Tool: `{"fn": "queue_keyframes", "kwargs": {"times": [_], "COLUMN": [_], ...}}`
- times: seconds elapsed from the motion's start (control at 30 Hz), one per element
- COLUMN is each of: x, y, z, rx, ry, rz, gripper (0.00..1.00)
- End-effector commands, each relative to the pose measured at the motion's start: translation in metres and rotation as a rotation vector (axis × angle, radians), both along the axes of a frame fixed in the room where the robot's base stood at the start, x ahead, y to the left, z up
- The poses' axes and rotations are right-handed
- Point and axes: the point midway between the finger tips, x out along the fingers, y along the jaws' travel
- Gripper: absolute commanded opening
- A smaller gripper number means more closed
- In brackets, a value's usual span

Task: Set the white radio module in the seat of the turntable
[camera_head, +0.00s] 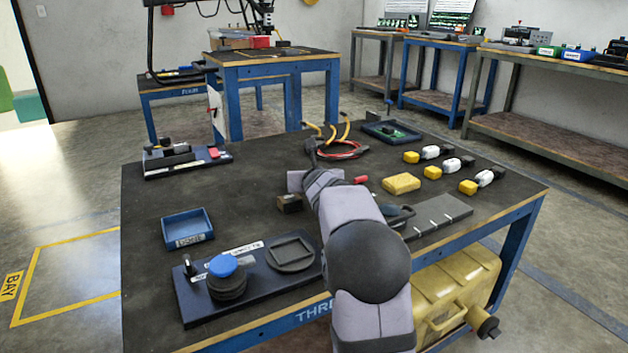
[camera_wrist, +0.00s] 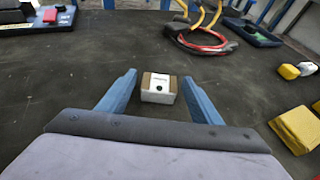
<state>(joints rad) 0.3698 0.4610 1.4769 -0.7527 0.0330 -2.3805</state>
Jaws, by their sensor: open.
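The radio module (camera_wrist: 158,88) is a small box with a white label face and brown sides, on the dark table top. In the head view it shows as a small brownish block (camera_head: 289,203) just left of my arm. My gripper (camera_wrist: 159,77) is open, its two blue fingers either side of the module in the wrist view, with gaps showing. In the head view my arm hides the fingers. A dark base board at the front left carries a square grey recessed seat (camera_head: 291,253), which looks empty. Beside it is a round black stack with a blue cap (camera_head: 223,266). I cannot tell which part turns.
A blue tray (camera_head: 187,229) stands left of the module. A yellow block (camera_head: 401,183), yellow-and-white parts (camera_head: 430,153) and a grey slotted plate (camera_head: 437,215) lie to the right. Red and yellow cables (camera_head: 342,148) lie behind. The table's middle left is clear.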

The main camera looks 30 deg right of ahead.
Motion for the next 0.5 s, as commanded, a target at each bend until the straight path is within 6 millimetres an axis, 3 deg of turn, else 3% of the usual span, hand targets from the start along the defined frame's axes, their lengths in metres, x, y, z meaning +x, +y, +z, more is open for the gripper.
{"fn": "queue_keyframes", "kwargs": {"times": [0.5], "x": [-0.068], "y": [0.029], "z": [0.031], "rx": [-0.001], "ry": [-0.002], "rz": [0.001], "gripper": [0.59]}}
